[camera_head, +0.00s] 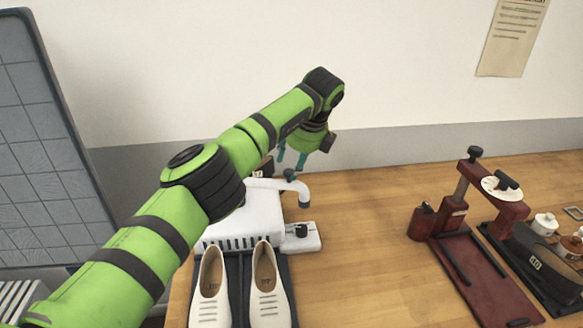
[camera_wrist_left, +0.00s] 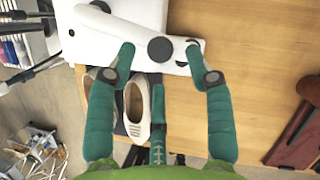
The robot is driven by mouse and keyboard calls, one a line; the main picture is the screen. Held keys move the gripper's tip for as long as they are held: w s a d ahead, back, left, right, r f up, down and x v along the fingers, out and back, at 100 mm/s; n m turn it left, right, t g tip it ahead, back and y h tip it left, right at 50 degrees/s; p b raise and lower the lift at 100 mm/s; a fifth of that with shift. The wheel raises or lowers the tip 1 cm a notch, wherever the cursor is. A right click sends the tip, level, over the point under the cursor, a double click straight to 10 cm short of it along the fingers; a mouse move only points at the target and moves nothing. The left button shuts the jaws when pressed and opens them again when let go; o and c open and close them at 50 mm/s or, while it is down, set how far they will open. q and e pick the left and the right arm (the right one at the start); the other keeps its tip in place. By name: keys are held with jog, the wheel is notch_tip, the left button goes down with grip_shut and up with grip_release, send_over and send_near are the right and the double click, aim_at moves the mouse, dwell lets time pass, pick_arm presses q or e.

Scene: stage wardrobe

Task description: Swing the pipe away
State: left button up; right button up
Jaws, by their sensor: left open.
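The white pipe (camera_head: 292,186) sticks out to the right from the top of a white machine (camera_head: 225,220) and bends down at its end. In the left wrist view a white tube-like part (camera_wrist_left: 108,28) runs slantwise across the top, probably the same pipe. My left gripper (camera_head: 291,158) is above and behind the pipe, fingers pointing down. In the left wrist view its fingers (camera_wrist_left: 160,55) are spread wide with nothing held; I cannot tell whether they touch the pipe. My right gripper is not in view.
White shoes (camera_head: 265,285) stand on a dark rack in front of the machine. A white base with a black knob (camera_head: 301,230) lies at its right. A dark red press (camera_head: 470,240) and small jars stand at the right. The middle of the table is clear.

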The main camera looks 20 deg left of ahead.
pick_arm(q)
jog(key=v, duration=0.9)
jog(key=shift+a, duration=0.1)
